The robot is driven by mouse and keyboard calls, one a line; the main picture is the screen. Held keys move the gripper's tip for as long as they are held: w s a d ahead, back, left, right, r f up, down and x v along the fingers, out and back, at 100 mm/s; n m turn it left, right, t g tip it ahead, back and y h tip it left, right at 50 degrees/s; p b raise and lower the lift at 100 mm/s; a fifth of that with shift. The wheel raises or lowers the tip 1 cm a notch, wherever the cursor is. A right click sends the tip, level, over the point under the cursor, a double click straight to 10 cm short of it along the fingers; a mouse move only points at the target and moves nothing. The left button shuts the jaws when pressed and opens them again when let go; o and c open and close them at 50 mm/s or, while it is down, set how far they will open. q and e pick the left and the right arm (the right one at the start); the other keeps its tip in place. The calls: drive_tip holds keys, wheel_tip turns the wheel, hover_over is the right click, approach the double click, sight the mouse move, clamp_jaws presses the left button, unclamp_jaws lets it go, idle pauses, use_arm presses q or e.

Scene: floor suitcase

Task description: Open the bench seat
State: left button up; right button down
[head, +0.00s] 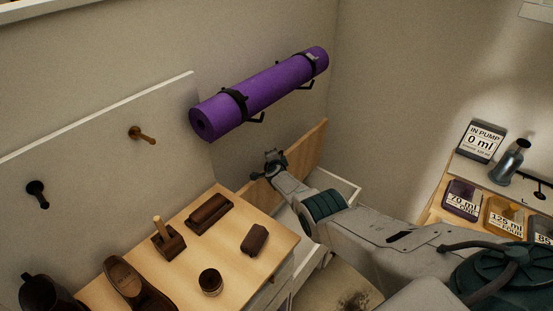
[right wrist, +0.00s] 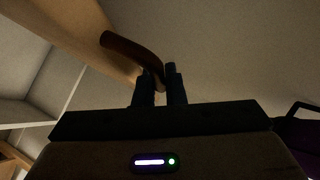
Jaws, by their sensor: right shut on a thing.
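The bench seat is a white box (head: 347,190) in the corner, with a wooden seat lid (head: 308,148). The lid is raised and stands steeply up against the back wall, and the white inside of the box shows below it. In the right wrist view, the two dark fingers (right wrist: 160,78) are shut on a brown curved strap (right wrist: 125,42) beside the wooden lid (right wrist: 85,30). Part of the box is hidden behind my right arm. My left gripper is not in view.
A wooden-topped cabinet (head: 245,222) with brown tools stands at left, close to the box. A purple rolled mat (head: 265,90) hangs on the wall above the lid. A shelf with labelled containers (head: 462,198) is at right.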

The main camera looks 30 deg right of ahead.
drive_tip(key=shift+f, duration=0.1)
idle(0.3)
drive_tip(key=c, duration=1.5)
unclamp_jaws()
drive_tip(key=shift+s, duration=0.1)
drive_tip(key=shift+s+a+p, duration=0.15)
drive_tip(key=shift+p, duration=0.25)
drive_tip(key=p+v, duration=1)
drive_tip(key=p, duration=0.1)
drive_tip(key=shift+s+a+r, duration=0.1)
drive_tip(key=shift+r, duration=0.25)
